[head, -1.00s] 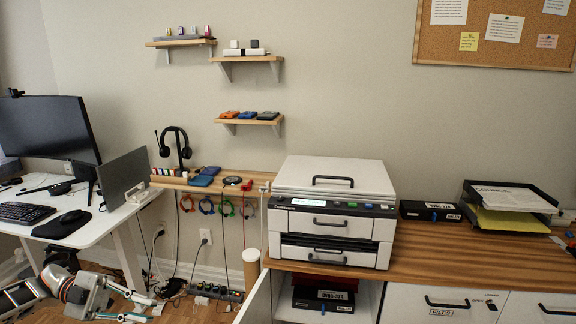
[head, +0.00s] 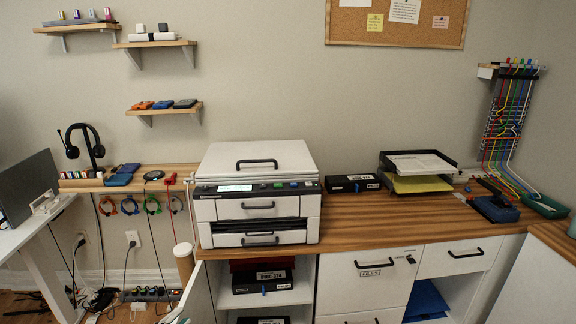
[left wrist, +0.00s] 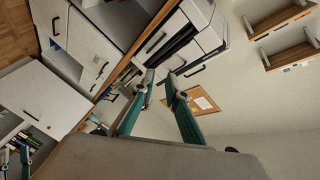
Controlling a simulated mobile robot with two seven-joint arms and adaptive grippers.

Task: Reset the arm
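My left gripper (left wrist: 159,80) shows in the left wrist view with its two teal fingers apart and nothing between them. It points toward the printer and the wall. I see no held object.
A printer (head: 255,200) stands on the wooden counter (head: 350,225), with a paper tray (head: 418,170) and a blue device (head: 495,208) to its right. A cabinet door (head: 197,290) below stands open. The desk (head: 35,232) is at the left. Shelves and a corkboard hang above.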

